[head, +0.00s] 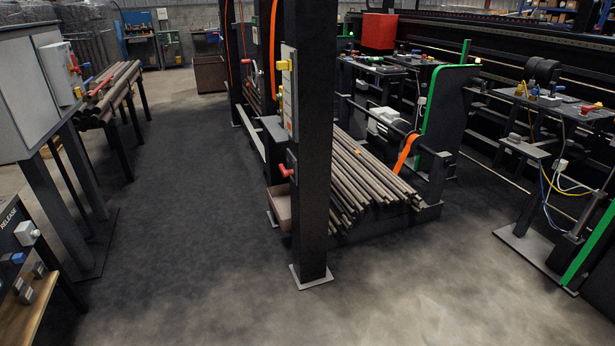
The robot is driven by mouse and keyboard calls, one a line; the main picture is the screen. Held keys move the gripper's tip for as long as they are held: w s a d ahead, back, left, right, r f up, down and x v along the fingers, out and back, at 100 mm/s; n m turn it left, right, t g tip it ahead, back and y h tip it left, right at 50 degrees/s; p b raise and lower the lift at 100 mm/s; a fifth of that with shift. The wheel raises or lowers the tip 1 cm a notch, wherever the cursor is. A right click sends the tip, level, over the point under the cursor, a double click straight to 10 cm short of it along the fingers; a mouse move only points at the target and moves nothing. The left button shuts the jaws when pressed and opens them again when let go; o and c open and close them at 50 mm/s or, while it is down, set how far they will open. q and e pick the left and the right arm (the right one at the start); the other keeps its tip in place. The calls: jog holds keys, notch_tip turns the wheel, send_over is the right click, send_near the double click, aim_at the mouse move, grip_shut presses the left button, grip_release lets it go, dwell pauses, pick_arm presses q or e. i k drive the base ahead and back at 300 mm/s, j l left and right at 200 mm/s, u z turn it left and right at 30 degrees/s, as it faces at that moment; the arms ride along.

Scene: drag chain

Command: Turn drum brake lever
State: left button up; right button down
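No label marks a drum brake lever, so I cannot tell which handle it is. A small red handle (284,171) sticks out to the left from a dark box on the front black post (315,200). Another red handle (250,63) shows farther back, left of that post. A third red handle (75,64) is on the side of the grey cabinet (30,90) at the left. Neither of my grippers is in view.
A bundle of rods (365,180) lies right of the post. A panel marked RELEASE (10,222) stands at lower left. A rack of pipes (108,88) is behind the cabinet. A workbench (550,110) stands at right. The floor (190,240) in front is clear.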

aim_at(286, 173)
jog(key=i+j+z, duration=0.25)
jog(key=j, duration=0.15)
jog(key=i+j+z, duration=0.1)
jog(key=j+z, duration=0.15)
jog(key=j, duration=0.15)
jog(key=i+j+z, duration=0.1)
jog(key=j+z, duration=0.2)
jog(key=j, duration=0.1)
